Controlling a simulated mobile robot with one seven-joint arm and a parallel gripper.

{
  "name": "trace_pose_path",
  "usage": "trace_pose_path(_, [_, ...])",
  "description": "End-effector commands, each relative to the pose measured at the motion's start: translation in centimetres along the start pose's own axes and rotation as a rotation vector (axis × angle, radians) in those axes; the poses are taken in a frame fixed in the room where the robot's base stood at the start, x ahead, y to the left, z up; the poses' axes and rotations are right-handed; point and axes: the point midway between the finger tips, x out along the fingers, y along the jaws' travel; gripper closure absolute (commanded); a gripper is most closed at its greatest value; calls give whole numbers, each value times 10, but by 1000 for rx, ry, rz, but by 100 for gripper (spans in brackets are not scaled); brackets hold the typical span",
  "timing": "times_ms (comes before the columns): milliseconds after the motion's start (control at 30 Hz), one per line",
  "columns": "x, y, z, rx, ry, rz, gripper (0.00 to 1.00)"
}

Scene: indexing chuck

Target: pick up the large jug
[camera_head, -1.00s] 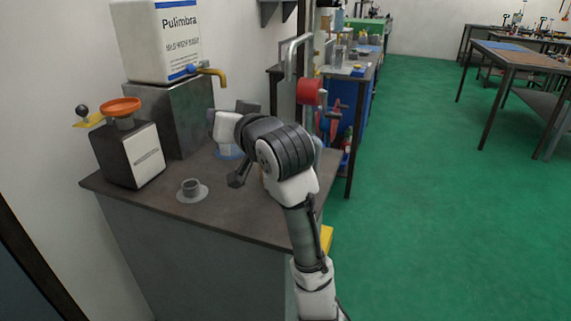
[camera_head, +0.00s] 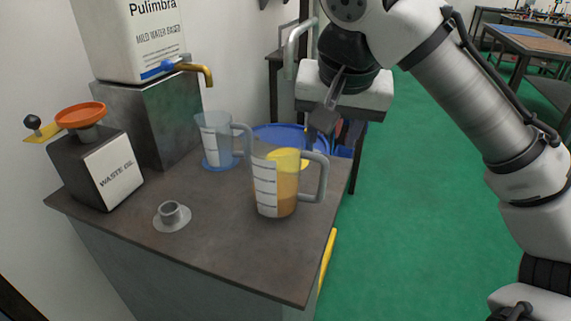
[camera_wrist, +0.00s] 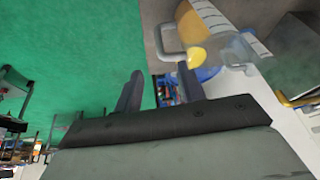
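The larger-looking jug (camera_head: 265,190), clear with a white scale and amber liquid inside, stands upright near the right side of the bench. Its handle (camera_head: 321,178) points right. A second clear, bluish jug (camera_head: 216,140) with no visible liquid stands farther back to the left. My gripper (camera_head: 326,116) is above and behind the amber jug's handle, apart from it. In the wrist view my gripper (camera_wrist: 160,86) has its two fingers spread with nothing between them. The amber jug (camera_wrist: 207,20) shows at the top there, beyond the right finger.
A blue round item (camera_head: 285,134) is behind the jugs.

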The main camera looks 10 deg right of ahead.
Motion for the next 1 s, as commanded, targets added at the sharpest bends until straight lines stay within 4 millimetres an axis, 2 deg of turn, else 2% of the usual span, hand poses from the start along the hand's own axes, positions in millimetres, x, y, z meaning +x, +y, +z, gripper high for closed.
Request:
trace_pose_path(167, [20,1,2,2,-8,2,60])
trace_pose_path(400, [66,1,1,2,-6,1,60])
trace_pose_path(667, [87,1,1,1,-4,2,60])
trace_pose_path(1000, [133,1,1,2,-4,4,60])
